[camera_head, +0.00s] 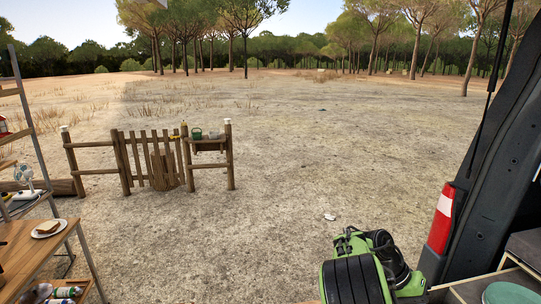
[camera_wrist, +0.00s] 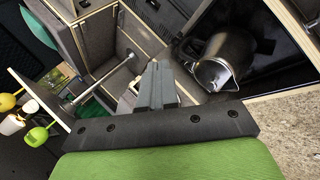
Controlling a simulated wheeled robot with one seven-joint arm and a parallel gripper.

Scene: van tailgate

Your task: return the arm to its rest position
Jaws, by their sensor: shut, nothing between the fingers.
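My gripper (camera_wrist: 158,70) shows in the wrist view with its two grey fingers together and nothing between them. It is over the van's wooden fittings, with a metal pot or jug (camera_wrist: 222,60) beside it on the right. In the head view my green and black arm (camera_head: 365,268) is folded low at the bottom right, beside the van's rear opening. The fingers cannot be made out in the head view.
A wooden table (camera_head: 28,250) is at left; a fence gate (camera_head: 158,160) stands beyond. Ground between is open.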

